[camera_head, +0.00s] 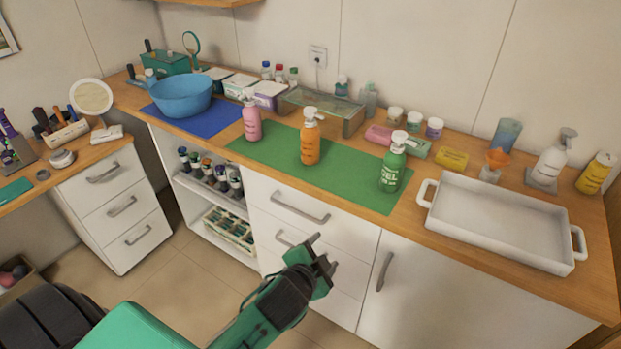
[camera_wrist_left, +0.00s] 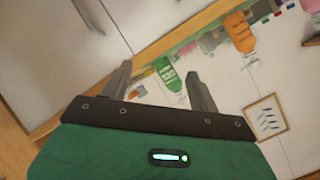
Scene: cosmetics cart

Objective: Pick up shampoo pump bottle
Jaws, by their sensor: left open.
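Three pump bottles with white pumps stand upright on the green mat (camera_head: 278,165): a pink one (camera_head: 252,122), an orange one (camera_head: 310,143) and a green one (camera_head: 393,168) with large lettering that seems to read "GEL". I cannot tell from the labels which holds shampoo. My left gripper (camera_head: 325,262) is open and empty, in front of the drawers and below the counter edge, apart from all bottles. In the left wrist view, the green bottle (camera_wrist_left: 168,76) shows beyond the open fingers (camera_wrist_left: 159,70), with the orange bottle (camera_wrist_left: 240,32) to its right. My right gripper is out of view.
A white tray (camera_head: 436,208) takes up the counter's right front. A blue bowl (camera_head: 182,112) stands at the left. A clear box (camera_head: 352,125) and small jars stand behind the bottles. A white pump bottle (camera_head: 551,165) and a yellow bottle (camera_head: 595,175) stand at the far right.

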